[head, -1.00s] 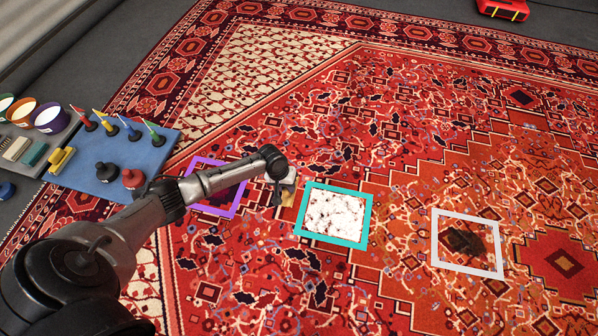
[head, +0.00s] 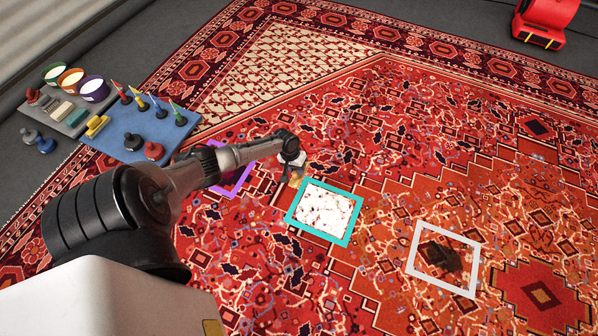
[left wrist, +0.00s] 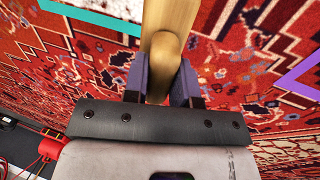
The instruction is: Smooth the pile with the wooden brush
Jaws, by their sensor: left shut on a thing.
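My left gripper (head: 293,168) is shut on the wooden brush (head: 296,178), which is small and tan in the head view. In the left wrist view the brush's pale wooden handle (left wrist: 168,30) sits between the two fingers (left wrist: 160,82). The brush is by the upper left corner of a teal frame (head: 350,228) around a white, speckled patch (head: 326,211). I cannot tell whether it touches the pile. A purple frame (head: 229,192), partly hidden by my left arm, lies to the left. My right gripper is not in view.
A pale frame (head: 446,287) around a dark stain (head: 440,257) lies on the red patterned rug (head: 400,130). A blue mat (head: 120,133) holds coloured-handled tools, beside a grey tray with bowls (head: 93,88). A red machine (head: 543,22) stands at the top right.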

